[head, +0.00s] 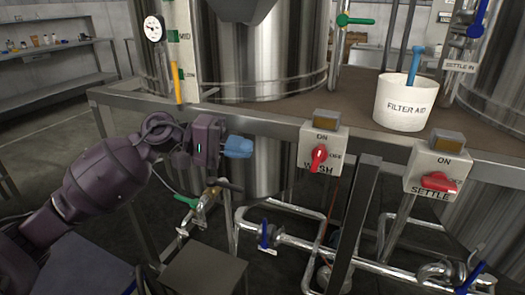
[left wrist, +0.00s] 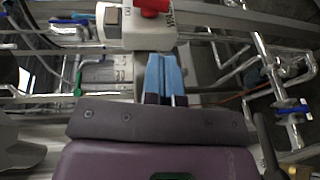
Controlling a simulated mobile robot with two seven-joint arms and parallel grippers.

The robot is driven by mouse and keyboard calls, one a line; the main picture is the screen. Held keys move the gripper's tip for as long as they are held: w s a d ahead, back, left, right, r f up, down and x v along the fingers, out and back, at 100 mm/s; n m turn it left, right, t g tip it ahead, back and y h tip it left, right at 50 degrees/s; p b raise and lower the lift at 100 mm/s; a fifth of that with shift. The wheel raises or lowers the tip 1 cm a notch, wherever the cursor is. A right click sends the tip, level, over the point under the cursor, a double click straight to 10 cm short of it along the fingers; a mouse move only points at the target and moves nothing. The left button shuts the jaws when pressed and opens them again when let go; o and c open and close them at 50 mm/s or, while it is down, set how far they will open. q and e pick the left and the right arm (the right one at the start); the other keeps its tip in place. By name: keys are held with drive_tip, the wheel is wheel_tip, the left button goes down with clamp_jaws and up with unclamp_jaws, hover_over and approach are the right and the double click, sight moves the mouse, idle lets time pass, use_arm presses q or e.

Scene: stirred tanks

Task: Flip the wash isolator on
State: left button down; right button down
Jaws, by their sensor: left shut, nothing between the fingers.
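The wash isolator (head: 305,140) is a pale box on the frame's front rail, marked ON at the top, OFF at the right and WASH below. Its red handle (head: 319,158) stands close to upright, toward the ON mark. In the left wrist view the box (left wrist: 140,36) and part of the red handle (left wrist: 152,6) show at the top edge. My left gripper (head: 240,147), with blue fingers, is left of the box and apart from it. The fingers (left wrist: 164,72) are shut and empty. My right gripper is not in view.
The settle isolator (head: 421,163) is to the right, its red handle lying sideways. A white filter aid bucket (head: 403,112) stands on the deck. Pipes with a blue-handled valve (head: 264,235) run below. A dark post (head: 356,215) stands below the rail.

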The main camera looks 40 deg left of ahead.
use_arm(q)
drive_tip(key=v, duration=0.2)
drive_tip(key=shift+s+a, duration=0.15)
drive_tip(key=shift+a, duration=0.05)
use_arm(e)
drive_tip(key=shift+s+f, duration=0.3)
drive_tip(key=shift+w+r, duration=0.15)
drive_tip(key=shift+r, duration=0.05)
